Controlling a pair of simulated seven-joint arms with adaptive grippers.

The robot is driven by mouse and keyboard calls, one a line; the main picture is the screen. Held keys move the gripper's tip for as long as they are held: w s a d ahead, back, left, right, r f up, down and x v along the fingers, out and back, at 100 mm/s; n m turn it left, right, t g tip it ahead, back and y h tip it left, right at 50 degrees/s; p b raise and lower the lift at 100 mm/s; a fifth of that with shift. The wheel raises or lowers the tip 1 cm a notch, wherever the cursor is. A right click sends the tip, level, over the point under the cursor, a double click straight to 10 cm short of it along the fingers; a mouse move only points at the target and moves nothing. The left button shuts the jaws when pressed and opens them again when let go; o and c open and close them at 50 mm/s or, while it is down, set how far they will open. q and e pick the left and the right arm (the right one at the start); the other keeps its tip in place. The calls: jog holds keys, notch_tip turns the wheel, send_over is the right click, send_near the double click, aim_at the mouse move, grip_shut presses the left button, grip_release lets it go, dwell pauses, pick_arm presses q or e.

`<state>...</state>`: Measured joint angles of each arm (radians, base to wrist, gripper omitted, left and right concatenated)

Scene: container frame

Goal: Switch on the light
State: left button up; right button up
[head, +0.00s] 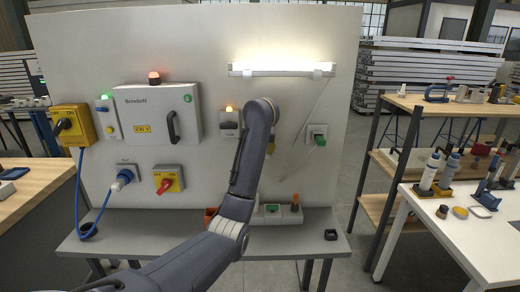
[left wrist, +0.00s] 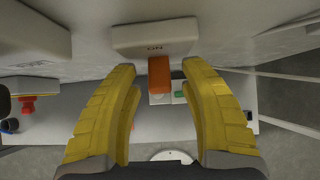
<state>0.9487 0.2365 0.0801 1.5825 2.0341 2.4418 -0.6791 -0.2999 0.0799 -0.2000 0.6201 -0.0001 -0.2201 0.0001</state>
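The light (head: 282,70) is a long white tube at the top right of the upright panel (head: 200,50), and it glows brightly. A white switch box (left wrist: 155,36) marked ON, upside down, shows in the left wrist view, with an orange lever (left wrist: 160,76) hanging from its edge. My left gripper (left wrist: 160,70) is open, its yellow fingers on either side of the lever, with a gap to each. My right gripper is in neither view.
A grey shelf (head: 300,240) with small parts runs below. A white table (head: 455,235) stands at right.

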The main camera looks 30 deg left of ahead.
pick_arm(q)
jog(key=shift+s+d+r, duration=0.15)
jog(key=shift+s+r, duration=0.25)
jog(key=shift+r, duration=0.2)
jog(key=v, duration=1)
jog(key=shift+d+r, duration=0.15)
jog(key=shift+d, duration=0.1)
jog(key=shift+s, duration=0.15)
dwell(0.3)
